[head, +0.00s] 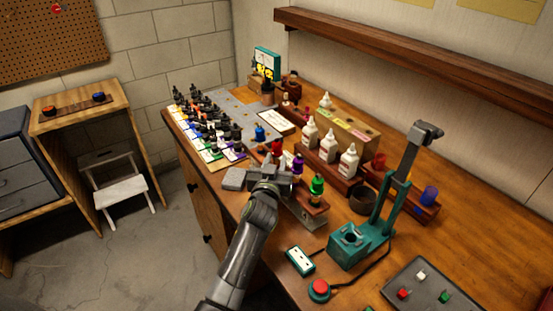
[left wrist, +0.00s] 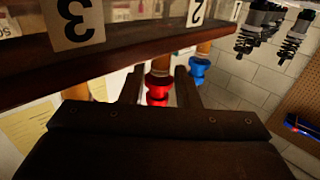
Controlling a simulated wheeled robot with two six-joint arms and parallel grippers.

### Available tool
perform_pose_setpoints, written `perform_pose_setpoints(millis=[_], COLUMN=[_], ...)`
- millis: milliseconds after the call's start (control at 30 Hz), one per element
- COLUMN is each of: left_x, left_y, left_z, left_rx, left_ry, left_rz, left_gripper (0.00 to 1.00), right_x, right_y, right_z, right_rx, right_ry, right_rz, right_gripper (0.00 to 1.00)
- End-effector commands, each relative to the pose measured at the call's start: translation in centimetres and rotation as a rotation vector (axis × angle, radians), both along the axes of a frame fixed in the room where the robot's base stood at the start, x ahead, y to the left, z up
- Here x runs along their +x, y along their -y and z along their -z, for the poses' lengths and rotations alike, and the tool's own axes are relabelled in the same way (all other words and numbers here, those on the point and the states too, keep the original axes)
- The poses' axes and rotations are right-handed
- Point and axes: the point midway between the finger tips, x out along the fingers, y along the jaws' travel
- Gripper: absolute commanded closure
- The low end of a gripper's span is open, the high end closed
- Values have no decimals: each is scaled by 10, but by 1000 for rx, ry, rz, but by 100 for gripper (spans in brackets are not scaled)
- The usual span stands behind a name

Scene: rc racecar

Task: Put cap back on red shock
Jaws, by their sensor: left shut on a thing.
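My left gripper (head: 273,172) is at the front of a wooden stand (head: 308,214) on the workbench. In the left wrist view its two fingers (left wrist: 158,88) are on either side of a red cap-like part (left wrist: 157,92), which is in line with a tan post. A red-topped piece (head: 277,147) shows just beyond the gripper in the head view. Purple (head: 298,166) and green (head: 316,186) pieces stand upright to its right. A blue piece (left wrist: 198,70) is beside the red one in the wrist view. Whether the red part touches the post is unclear. My right gripper is not in view.
White bottles (head: 348,160) stand in a rack behind. A teal press (head: 362,240), a red button (head: 319,289) and a control panel (head: 430,288) are to the right. A grey block (head: 234,179) lies left of my gripper.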

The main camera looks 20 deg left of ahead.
Motion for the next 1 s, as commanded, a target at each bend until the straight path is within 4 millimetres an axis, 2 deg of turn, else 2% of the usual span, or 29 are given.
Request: perform_pose_setpoints(millis=[167, 300, 600, 767, 1000], left_x=[0, 0, 0, 0, 0], left_y=[0, 0, 0, 0, 0], left_z=[-9, -34, -88, -99, -101], left_rx=[0, -1, 0, 1, 0], left_ry=[3, 6, 5, 2, 1], left_rz=[-1, 0, 0, 0, 0], left_gripper=[98, 98, 98, 98, 98], right_x=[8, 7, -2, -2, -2], right_y=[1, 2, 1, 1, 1], right_z=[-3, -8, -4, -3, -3], right_rx=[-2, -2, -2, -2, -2], right_ry=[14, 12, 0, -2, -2], right_rz=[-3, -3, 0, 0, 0], right_gripper=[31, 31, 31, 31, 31])
